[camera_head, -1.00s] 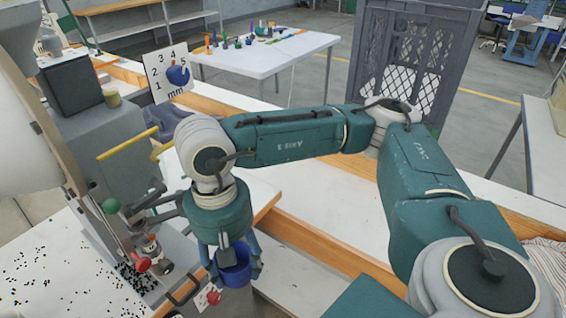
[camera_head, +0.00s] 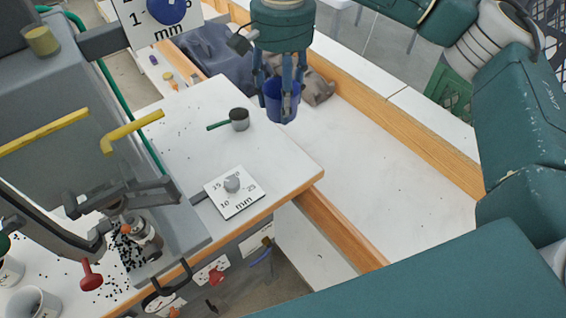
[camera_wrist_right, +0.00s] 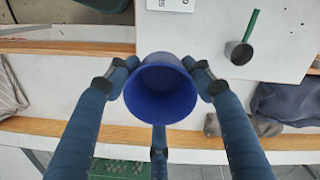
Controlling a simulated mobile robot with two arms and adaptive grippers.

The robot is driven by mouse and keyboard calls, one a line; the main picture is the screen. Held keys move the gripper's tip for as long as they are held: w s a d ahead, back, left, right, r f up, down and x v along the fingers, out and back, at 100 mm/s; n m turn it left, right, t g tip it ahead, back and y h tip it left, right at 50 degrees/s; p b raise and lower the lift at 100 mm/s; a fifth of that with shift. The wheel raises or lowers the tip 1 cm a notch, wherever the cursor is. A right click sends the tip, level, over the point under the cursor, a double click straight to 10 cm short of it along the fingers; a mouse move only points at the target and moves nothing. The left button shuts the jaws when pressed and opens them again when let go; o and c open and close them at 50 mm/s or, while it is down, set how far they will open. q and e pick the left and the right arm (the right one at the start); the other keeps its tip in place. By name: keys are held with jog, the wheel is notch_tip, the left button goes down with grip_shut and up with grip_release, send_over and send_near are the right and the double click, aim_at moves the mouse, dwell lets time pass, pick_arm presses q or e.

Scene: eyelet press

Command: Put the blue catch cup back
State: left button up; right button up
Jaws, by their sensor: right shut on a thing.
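The blue catch cup (camera_head: 281,101) is in my right gripper (camera_head: 279,88), whose fingers close around it from several sides. In the head view the cup hangs upright above the white bench top, near its wooden back rail. In the right wrist view the cup (camera_wrist_right: 160,88) shows its open mouth to the camera and looks empty inside. The right fingers (camera_wrist_right: 160,95) touch its sides. The grey eyelet press (camera_head: 75,130) with yellow handles stands at the left in the head view. My left gripper is not in view.
A small scoop with a green handle (camera_head: 238,119) lies on the white table (camera_head: 180,130), near a dial card (camera_head: 234,191). Black bits are scattered by the press base. Dark cloth (camera_head: 212,55) lies behind the cup.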

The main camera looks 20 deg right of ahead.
notch_tip(320, 180, down, 7)
jog(key=p, duration=0.2)
send_over(283, 168)
notch_tip(283, 168, down, 7)
jog(key=shift+w+r+p, duration=0.1)
jog(key=shift+r+p, duration=0.1)
jog(key=shift+p, duration=0.25)
jog(key=shift+d+f, duration=0.1)
jog(key=shift+f, duration=0.5)
notch_tip(283, 168, down, 3)
jog(key=shift+f+p, duration=0.2)
jog(key=shift+p, duration=0.4)
jog(key=shift+f, duration=0.25)
jog(key=o, duration=1.1)
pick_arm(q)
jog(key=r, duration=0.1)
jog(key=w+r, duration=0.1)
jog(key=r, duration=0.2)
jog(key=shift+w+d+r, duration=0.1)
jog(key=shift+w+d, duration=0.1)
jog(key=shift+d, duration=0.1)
